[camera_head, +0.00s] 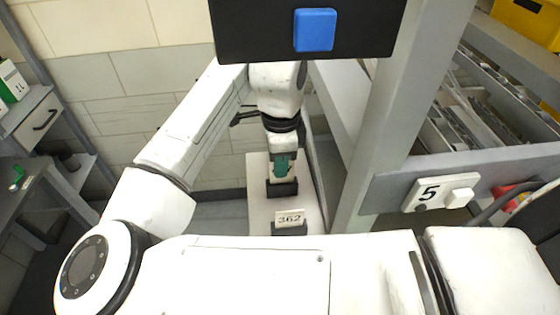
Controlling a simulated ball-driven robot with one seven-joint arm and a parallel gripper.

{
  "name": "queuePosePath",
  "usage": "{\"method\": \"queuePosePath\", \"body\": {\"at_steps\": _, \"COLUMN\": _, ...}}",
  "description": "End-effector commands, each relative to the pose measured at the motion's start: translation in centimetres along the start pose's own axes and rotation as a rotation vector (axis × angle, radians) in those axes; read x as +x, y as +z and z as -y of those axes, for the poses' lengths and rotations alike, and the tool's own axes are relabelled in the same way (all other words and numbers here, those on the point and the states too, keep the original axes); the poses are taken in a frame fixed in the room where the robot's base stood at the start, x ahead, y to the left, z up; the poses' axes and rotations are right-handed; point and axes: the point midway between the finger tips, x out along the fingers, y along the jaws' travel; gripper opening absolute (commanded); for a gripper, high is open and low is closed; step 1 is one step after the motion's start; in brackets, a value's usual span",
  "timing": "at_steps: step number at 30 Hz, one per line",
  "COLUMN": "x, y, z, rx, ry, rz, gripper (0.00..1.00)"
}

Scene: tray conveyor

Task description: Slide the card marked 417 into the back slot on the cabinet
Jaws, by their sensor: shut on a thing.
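A white cabinet (259,214) with a narrow top stands in the middle, past my arm. A dark back slot (283,188) and a dark front slot (289,229) sit on its top. A white card marked 362 (290,217) stands upright in the front slot. My gripper (281,154) points down over the back slot and is shut on a green card (281,168). The green card's lower end is at the back slot; how deep it sits cannot be told. No number can be read on it.
A grey post (378,120) and rack with a "5" plate (430,194) stand close on the right. A dark panel with a blue square (315,30) hangs at the top. A grey bench (45,190) is at the left.

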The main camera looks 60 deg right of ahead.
Motion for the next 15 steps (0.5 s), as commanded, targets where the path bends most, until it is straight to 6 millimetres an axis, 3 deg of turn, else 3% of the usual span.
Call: {"method": "queuePosePath", "body": {"at_steps": 15, "x": 1.3, "y": 0.0, "z": 0.0, "rx": 0.0, "ry": 0.001, "rz": 0.0, "gripper": 0.0}}
